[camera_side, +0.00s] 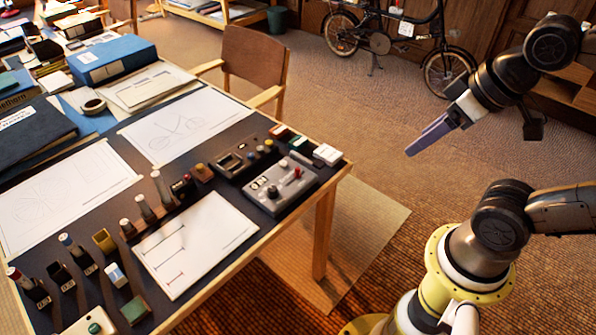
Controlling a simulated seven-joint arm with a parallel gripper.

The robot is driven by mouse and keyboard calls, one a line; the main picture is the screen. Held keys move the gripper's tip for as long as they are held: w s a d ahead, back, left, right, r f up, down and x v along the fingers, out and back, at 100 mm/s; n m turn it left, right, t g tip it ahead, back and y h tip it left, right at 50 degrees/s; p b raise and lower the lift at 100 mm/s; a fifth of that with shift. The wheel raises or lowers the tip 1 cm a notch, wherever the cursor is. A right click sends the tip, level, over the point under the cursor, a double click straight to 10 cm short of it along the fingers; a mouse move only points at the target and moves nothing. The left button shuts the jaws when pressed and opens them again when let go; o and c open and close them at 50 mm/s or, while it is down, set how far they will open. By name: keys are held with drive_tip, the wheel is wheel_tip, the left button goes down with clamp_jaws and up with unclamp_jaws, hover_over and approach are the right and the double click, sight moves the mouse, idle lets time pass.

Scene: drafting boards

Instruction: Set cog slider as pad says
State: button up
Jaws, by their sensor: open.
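My gripper (412,150) is open and empty, with purple-grey fingers pointing down and left. It hangs above the floor to the right of the table, apart from everything on it. A grey control box (280,186) with a red knob and a dark knob stands near the table's right corner. A darker box (243,158) with a small window and coloured buttons stands behind it. I cannot tell which control is the cog slider. A white sheet (205,240) with a few drawn lines lies in front of the boxes; it may be the pad, but its marks are too small to read.
Several small holders and blocks, among them a yellow cup (104,240) and a green block (135,309), crowd the table's front left. Drawing sheets (178,124) lie behind. A chair (254,62) stands at the far side. The floor between table and gripper is clear.

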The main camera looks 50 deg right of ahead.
drive_tip(key=shift+w+r, duration=0.1)
drive_tip(key=shift+r, duration=0.05)
drive_tip(key=shift+c, duration=1.1)
wheel_tip(320, 180, up, 3)
drive_tip(key=w, duration=0.3)
drive_tip(key=m+g, duration=0.2)
drive_tip(key=g, duration=0.2)
hover_over(298, 172)
wheel_tip(298, 172, down, 9)
drive_tip(key=shift+g, duration=0.8)
drive_tip(key=f, duration=2.3)
drive_tip(key=shift+w+d, duration=0.25)
drive_tip(key=shift+w, duration=0.1)
drive_tip(key=shift+c, duration=0.2)
